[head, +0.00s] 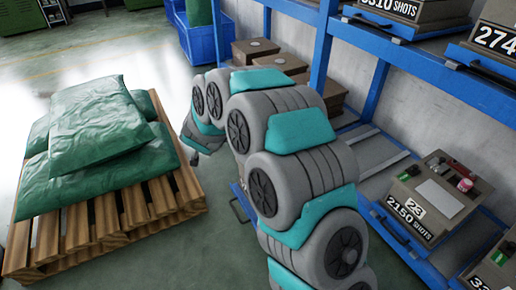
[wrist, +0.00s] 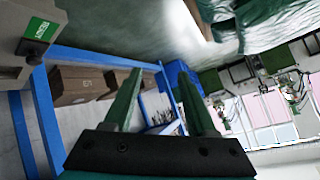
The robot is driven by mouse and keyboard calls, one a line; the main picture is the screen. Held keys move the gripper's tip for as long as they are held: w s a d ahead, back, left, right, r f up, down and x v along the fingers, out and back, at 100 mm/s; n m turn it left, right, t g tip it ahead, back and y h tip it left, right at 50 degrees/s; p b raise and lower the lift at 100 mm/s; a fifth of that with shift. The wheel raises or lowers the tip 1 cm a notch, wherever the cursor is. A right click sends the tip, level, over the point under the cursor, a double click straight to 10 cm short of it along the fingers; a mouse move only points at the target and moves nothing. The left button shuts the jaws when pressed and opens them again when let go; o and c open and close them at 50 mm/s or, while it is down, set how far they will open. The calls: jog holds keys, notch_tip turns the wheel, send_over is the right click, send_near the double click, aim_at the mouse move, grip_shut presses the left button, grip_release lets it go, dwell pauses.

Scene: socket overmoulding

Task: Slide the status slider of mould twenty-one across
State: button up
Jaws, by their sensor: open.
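My gripper (wrist: 159,76) is open and empty in the wrist view, its two green fingers apart and pointing towards the rack and floor. In the head view its dark end (head: 193,150) shows small at the left of my arm, between the pallet and the rack. No mould marked 21 can be read in either view. A grey-beige mould block (wrist: 20,60) at the left edge of the wrist view carries a green label (wrist: 38,31); its number is not visible. No status slider can be made out for certain.
A blue rack (head: 318,50) holds several moulds, including one marked 23 (head: 430,207) with "2150 SHOTS". Cardboard boxes (head: 255,50) stand on its lower level. A wooden pallet (head: 100,225) with green sacks (head: 98,125) is on the left.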

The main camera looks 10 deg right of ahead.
jog(key=d+f+m+h, duration=0.1)
jog(key=d+f+h, duration=0.3)
jog(key=s+d+f+m+h, duration=0.1)
jog(key=d+f+m+h, duration=0.1)
jog(key=d+f+h, duration=0.2)
jog(key=s+d+f+m+h, duration=0.1)
jog(key=d+f+h, duration=0.3)
jog(key=d+h, duration=0.1)
jog(key=shift+s+d+f+m+t+h, duration=0.2)
jog(key=shift+d+m+t+h, duration=0.1)
jog(key=shift+t+h, duration=0.1)
jog(key=shift+s+d+h, duration=0.3)
jog(key=shift+d, duration=0.05)
jog(key=p+x, duration=0.1)
jog(key=x, duration=0.6)
jog(key=shift+w+d+r, duration=0.1)
jog(key=shift+w+d, duration=0.15)
jog(key=shift+d, duration=0.05)
grip_shut()
